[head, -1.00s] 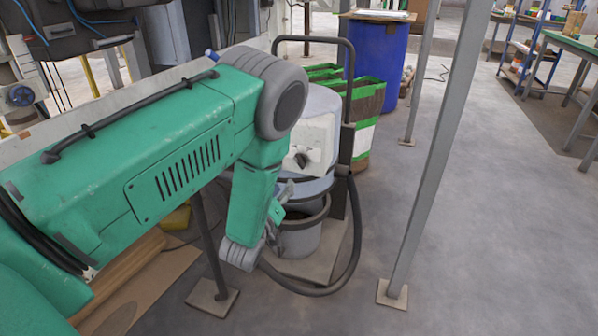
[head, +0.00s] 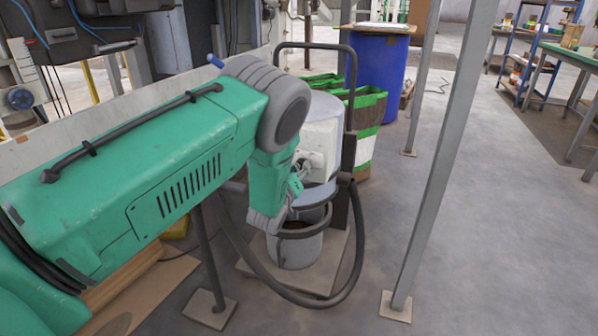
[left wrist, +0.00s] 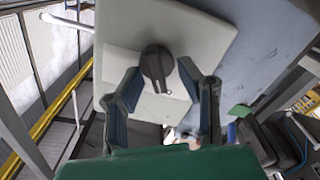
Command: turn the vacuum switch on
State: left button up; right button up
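The vacuum (head: 322,105) is a grey upright drum with a black hose and handle frame. A white switch box (head: 322,137) is on its side. In the left wrist view, the dark rotary switch (left wrist: 156,60) sits on the box's pale face (left wrist: 200,30). My left gripper (left wrist: 160,70) is open, with one finger on each side of the knob; I cannot tell whether they touch it. In the head view, the left gripper (head: 303,170) is at the switch box and the knob is hidden behind it. My right gripper is not in view.
A black hose (head: 350,260) loops in front of the vacuum. A grey post (head: 432,170) stands to the right. Green-and-white bags (head: 366,130) and a blue drum (head: 378,65) are behind. The floor at right is open.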

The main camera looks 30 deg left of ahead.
pick_arm(q)
jog(key=shift+d, duration=0.1)
grip_shut()
jog(key=shift+m, duration=0.5)
jog(key=m+p, duration=0.1)
jog(key=m, duration=0.3)
jog(key=shift+d+f+m, duration=0.1)
jog(key=shift+m, duration=0.3)
jog(key=shift+d+f+m+p, duration=0.15)
jog(key=shift+m+p, duration=0.15)
jog(key=shift+m, duration=2.7)
jog(key=shift+s, duration=0.1)
